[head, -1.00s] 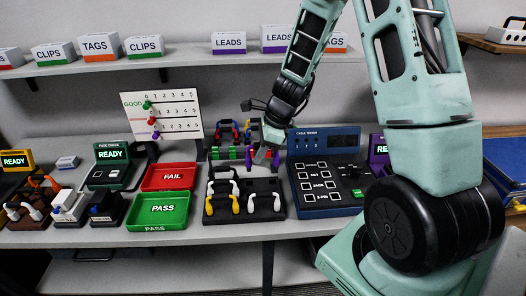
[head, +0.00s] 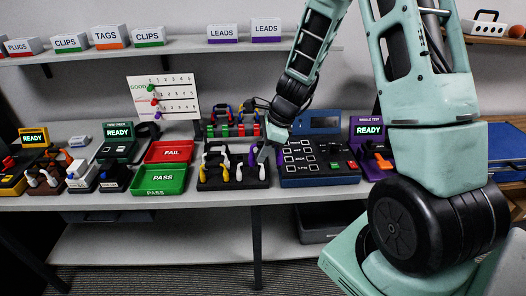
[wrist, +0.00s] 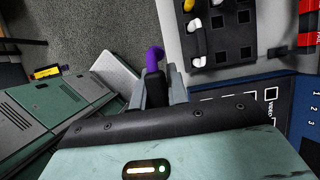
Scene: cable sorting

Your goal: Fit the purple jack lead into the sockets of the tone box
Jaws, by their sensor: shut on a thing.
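The purple jack lead shows as a bent purple piece (wrist: 154,55) at the fingertips in the wrist view. In the head view its purple part (head: 252,157) shows beside my gripper (head: 266,153). My gripper (wrist: 158,90) is shut on the lead, above the right part of a black lead rack and near the left edge of the blue cable tester (head: 318,168). The lead's far end is hidden in the wrist view. A purple box with a READY screen (head: 368,130) stands right of the tester, partly behind my arm. I cannot tell whether it is the tone box; its sockets are not clear.
The black rack (head: 233,185) holds white and yellow leads; it also shows in the wrist view (wrist: 225,58). Another rack with coloured leads (head: 222,130) stands behind. Red FAIL (head: 169,152) and green PASS (head: 160,181) trays lie left. Little bench is free.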

